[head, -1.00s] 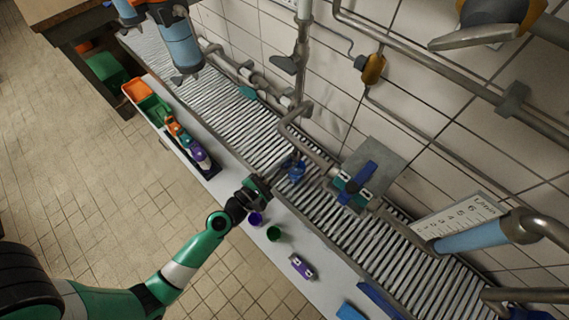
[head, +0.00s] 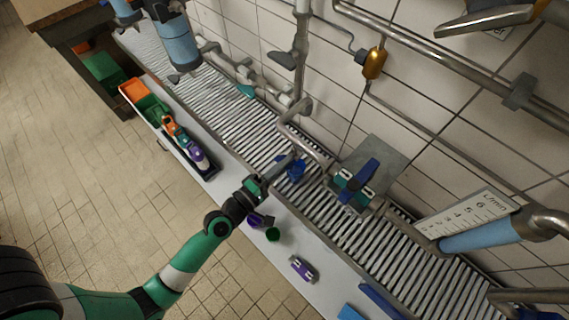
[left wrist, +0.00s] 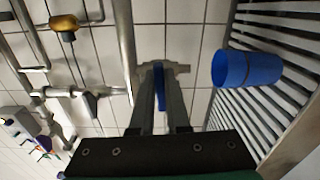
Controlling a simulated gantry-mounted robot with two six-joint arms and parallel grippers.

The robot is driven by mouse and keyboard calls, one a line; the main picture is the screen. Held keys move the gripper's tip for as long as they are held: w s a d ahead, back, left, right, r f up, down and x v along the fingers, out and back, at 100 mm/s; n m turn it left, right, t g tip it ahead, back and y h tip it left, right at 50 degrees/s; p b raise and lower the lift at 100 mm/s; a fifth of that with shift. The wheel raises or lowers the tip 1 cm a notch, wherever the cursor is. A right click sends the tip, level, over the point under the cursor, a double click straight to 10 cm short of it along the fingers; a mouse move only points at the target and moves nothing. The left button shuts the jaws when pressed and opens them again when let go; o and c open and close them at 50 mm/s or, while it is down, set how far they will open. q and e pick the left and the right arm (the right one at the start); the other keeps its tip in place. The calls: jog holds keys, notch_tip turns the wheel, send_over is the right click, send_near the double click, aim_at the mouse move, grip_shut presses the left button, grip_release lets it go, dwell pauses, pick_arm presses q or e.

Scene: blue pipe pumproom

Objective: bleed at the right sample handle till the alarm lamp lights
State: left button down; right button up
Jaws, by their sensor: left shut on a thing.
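My left gripper (head: 281,166) reaches over the drain grating to the pipework at the wall. In the left wrist view its two dark fingers (left wrist: 160,96) are closed on a narrow blue handle (left wrist: 160,86) in front of a grey pipe fitting (left wrist: 166,68). Most of the handle is hidden by the fingers. A blue cup (left wrist: 248,68) is beside the fingers, apart from them; it also shows in the head view (head: 294,170). An amber lamp-like fitting (head: 374,63) hangs on the wall pipe; I cannot tell whether it is lit. My right gripper is not in view.
A blue lever (head: 361,180) stands on a valve right of the gripper. A flow scale (head: 466,214) is at the right. The pale ledge holds a purple cup (head: 256,221), a green cup (head: 272,235) and a purple block (head: 303,268). A dark tray (head: 205,170) holds several coloured things.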

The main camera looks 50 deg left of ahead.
pick_arm(q)
jog(key=shift+m, duration=0.5)
jog(key=c, duration=0.9)
grip_release()
jog(key=shift+s, duration=0.15)
jog(key=s+d+b, duration=0.1)
jog(key=s+b, duration=0.4)
jog(key=s, duration=0.6)
jog(key=shift+s, duration=0.15)
jog(key=shift+d, duration=0.15)
